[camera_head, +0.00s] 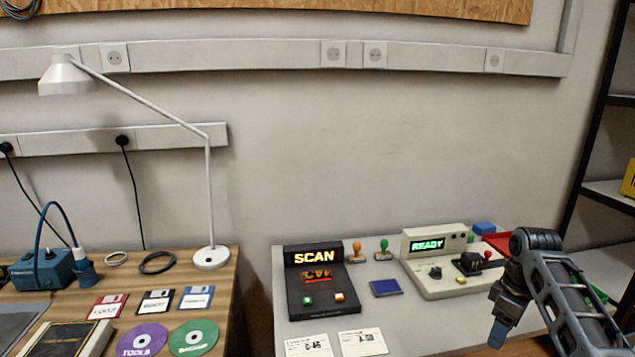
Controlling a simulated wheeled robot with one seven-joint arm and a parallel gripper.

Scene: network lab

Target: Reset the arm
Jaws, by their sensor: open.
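My gripper (497,335) is at the lower right, at the end of my grey arm, which reaches in from the right edge. It hangs fingers down over the right part of the grey table (400,330) and holds nothing that I can see. The gap between its fingers is hard to make out from this side. My arm hides part of the table's right side and some of what lies there.
On the grey table stand a black SCAN device (318,285), a beige READY console (440,262), two stamps, a blue pad (386,288) and paper cards. A wooden desk (245,290) at left holds a lamp (208,200), floppy disks and discs. A black shelf (590,130) stands right.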

